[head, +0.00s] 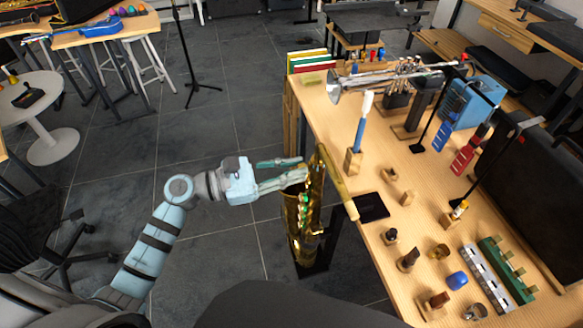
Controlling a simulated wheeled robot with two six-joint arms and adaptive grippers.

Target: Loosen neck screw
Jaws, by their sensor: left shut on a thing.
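A brass saxophone (302,225) stands upright on a dark stand on the floor, by the left edge of the workbench. Its upper end reaches about bench height. My left gripper (298,170) comes in from the left, its fingers level at the top of the saxophone. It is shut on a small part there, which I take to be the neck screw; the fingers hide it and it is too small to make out. My right gripper is not in view.
The wooden workbench (375,250) to the right holds a trumpet (385,78), a blue-handled brush (361,125), a black pad (371,207), mouthpieces and small wooden holders. A black office chair (35,205) stands at left. The grey floor left of the saxophone is clear.

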